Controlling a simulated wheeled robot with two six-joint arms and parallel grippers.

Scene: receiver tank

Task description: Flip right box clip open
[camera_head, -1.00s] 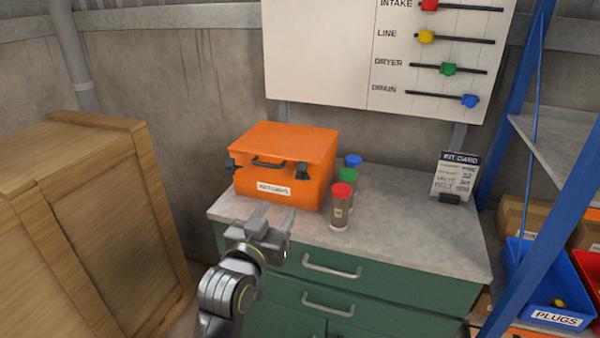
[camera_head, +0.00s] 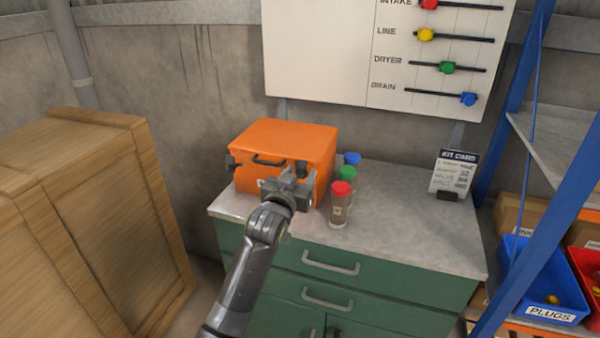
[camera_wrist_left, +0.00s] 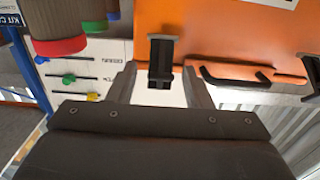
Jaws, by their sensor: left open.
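The orange box (camera_head: 285,138) stands lidded on the cabinet top. Its black right clip (camera_wrist_left: 160,60) is on the front face near the right end. In the head view the clip (camera_head: 303,168) is partly hidden by my gripper. My left gripper (camera_head: 291,172) is right in front of the box at this clip. In the left wrist view its fingers (camera_wrist_left: 160,88) are open, one on each side of the clip, with a gap to each side. Whether they touch the box is unclear. The left clip (camera_head: 231,164) shows at the box's other end. My right gripper is out of view.
Three jars with red (camera_head: 341,188), green (camera_head: 347,172) and blue (camera_head: 352,158) lids stand just right of the box. A kit card (camera_head: 453,172) stands farther right. A wooden crate (camera_head: 100,220) is at left. The counter's front right (camera_head: 420,235) is clear.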

